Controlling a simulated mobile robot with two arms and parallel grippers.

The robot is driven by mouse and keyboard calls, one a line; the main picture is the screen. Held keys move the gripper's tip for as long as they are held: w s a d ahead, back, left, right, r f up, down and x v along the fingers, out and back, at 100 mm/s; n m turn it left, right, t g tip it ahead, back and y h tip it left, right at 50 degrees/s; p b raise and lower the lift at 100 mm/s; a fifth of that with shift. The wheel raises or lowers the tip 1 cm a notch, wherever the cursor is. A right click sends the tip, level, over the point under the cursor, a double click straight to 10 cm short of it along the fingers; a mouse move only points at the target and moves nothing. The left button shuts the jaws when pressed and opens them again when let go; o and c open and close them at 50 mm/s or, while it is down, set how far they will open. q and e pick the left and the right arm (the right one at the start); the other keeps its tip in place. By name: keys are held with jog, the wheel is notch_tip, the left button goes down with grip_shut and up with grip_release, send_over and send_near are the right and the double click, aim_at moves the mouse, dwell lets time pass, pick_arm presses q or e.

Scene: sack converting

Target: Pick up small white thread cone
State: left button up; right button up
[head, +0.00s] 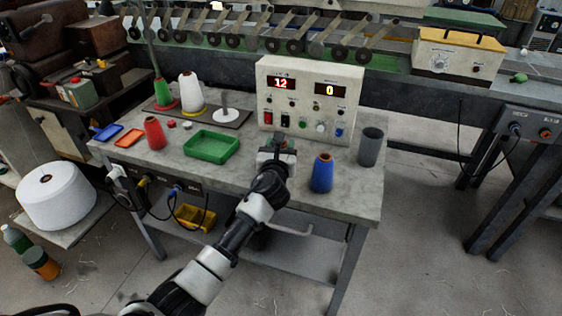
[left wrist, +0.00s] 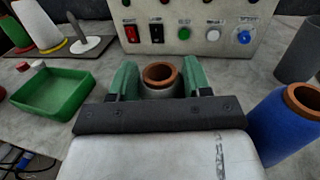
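The small white thread cone (left wrist: 160,80) with a brown core stands on the table between my left gripper's green fingers in the left wrist view. Only its upper part shows; the gripper body hides the rest. In the head view my left gripper (head: 277,146) is over the table just in front of the control box, and I cannot make out the small cone there. In the left wrist view the gripper's fingers (left wrist: 160,82) are apart, one on each side of the cone, with a narrow gap seeming to show at the right. My right gripper is in neither view.
A blue cone (head: 322,172) and a grey cup (head: 370,147) stand right of the gripper. A green tray (head: 212,146) lies to the left. The control box (head: 308,103) stands behind. A red cone (head: 154,132) and larger white cone (head: 191,92) are farther left.

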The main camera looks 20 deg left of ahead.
pick_arm(q)
jog(key=c, duration=0.6)
jog(key=shift+c, duration=0.2)
jog(key=shift+r, duration=0.15)
jog(key=s+d+r+p, duration=0.3)
jog(key=s+d+r, duration=0.5)
jog(key=r, duration=0.2)
jog(key=shift+s+r, duration=0.3)
jog(key=shift+r, duration=0.1)
